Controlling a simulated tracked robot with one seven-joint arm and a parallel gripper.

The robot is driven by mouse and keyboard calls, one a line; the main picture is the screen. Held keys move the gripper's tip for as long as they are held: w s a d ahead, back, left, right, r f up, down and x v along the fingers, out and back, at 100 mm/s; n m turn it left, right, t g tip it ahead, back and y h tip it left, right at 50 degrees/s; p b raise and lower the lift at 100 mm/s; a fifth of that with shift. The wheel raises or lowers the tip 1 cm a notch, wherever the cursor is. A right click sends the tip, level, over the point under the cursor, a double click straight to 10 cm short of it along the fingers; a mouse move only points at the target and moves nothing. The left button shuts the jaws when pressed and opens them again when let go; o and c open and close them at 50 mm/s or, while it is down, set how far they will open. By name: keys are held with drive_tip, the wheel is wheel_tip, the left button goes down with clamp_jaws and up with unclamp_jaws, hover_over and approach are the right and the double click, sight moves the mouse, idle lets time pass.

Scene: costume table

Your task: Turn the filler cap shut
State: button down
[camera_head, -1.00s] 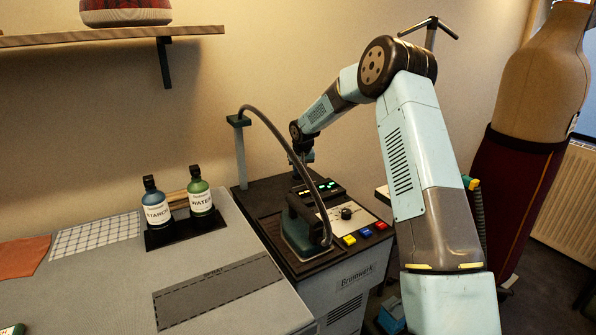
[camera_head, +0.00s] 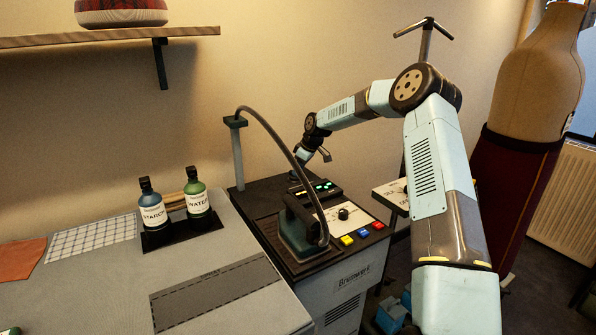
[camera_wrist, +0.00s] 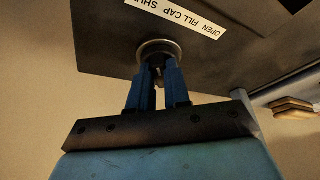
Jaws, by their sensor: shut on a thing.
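The filler cap (camera_wrist: 158,46) is a round grey piece on the dark top of the ironing station, in the wrist view. A white label (camera_wrist: 180,15) beside it reads "OPEN FILL CAP SHUT", with its end cut off by the frame edge. My gripper (camera_wrist: 158,80) has its blue fingers up against the cap, shut on its middle part. The fingers hide part of the cap, and I see no pointer that tells how far it is turned. In the head view my gripper (camera_head: 299,172) is low at the station's back, and the cap cannot be made out.
A teal iron (camera_head: 297,232) stands in front of my gripper, its hose (camera_head: 276,136) arching to a post (camera_head: 238,155). Coloured buttons (camera_head: 363,233) line the station's front. Starch (camera_head: 152,208) and water (camera_head: 197,199) bottles stand left. A dress form (camera_head: 530,120) stands right.

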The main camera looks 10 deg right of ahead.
drive_tip(key=shift+d+f+n+g, duration=0.15)
drive_tip(key=shift+f+n+g, duration=0.2)
drive_tip(key=shift+n, duration=0.65)
drive_tip(key=c, duration=1.1)
unclamp_jaws()
drive_tip(key=shift+r, duration=0.1)
drive_tip(key=shift+w+r, duration=0.1)
drive_tip(key=shift+r, duration=0.2)
drive_tip(key=v, duration=1.3)
drive_tip(key=shift+d, duration=0.3)
